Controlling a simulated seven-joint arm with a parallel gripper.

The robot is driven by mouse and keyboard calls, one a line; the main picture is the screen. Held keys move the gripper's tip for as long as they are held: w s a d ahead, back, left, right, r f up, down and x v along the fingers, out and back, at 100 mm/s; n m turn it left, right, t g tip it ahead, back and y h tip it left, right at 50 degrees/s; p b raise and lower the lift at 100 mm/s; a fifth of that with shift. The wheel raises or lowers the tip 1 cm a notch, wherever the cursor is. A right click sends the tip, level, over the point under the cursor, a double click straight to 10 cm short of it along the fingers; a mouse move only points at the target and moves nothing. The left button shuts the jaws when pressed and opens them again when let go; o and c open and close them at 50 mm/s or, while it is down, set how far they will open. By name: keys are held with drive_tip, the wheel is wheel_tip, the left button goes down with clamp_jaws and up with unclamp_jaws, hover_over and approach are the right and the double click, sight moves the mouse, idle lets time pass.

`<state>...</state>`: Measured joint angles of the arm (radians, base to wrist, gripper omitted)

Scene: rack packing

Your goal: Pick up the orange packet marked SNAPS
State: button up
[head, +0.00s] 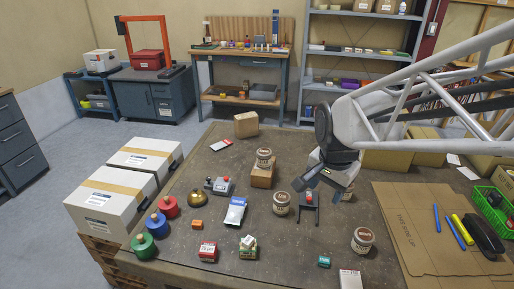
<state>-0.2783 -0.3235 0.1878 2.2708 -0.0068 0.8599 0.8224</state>
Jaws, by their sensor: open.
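A small orange packet (197,225) lies on the dark work table, left of centre and to the right of the blue canister; its lettering is too small to read. My gripper (310,188) is open, well to the right of this packet and angled down over the table. Just below my gripper is a small red-orange thing (308,198) with dark legs or a stand under it. I cannot tell whether my gripper touches it, and no marking on it is legible.
Labelled jars (281,203) stand around my gripper, one on a wooden block (262,176). Red (169,207), blue (157,226) and green (144,248) canisters line the left edge. A blue-white packet (235,212), red box (208,251) and green-white box (248,248) lie nearby. Cardboard (425,225) covers the right side.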

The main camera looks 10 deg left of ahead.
drive_tip(key=w+a+f+m, duration=0.3)
drive_tip(key=w+a+f, duration=0.15)
drive_tip(key=a, duration=0.45)
drive_tip(key=m+g, duration=0.2)
drive_tip(key=m, duration=0.5)
hover_over(196, 222)
drive_tip(key=f, duration=1.8)
drive_tip(key=shift+s+d, duration=0.15)
drive_tip(key=shift+d, duration=0.2)
drive_tip(key=shift+s+a+f, duration=0.1)
drive_tip(key=shift+a+f, duration=0.25)
drive_tip(key=shift+f, duration=1.3)
drive_tip(key=shift+f, duration=2.6)
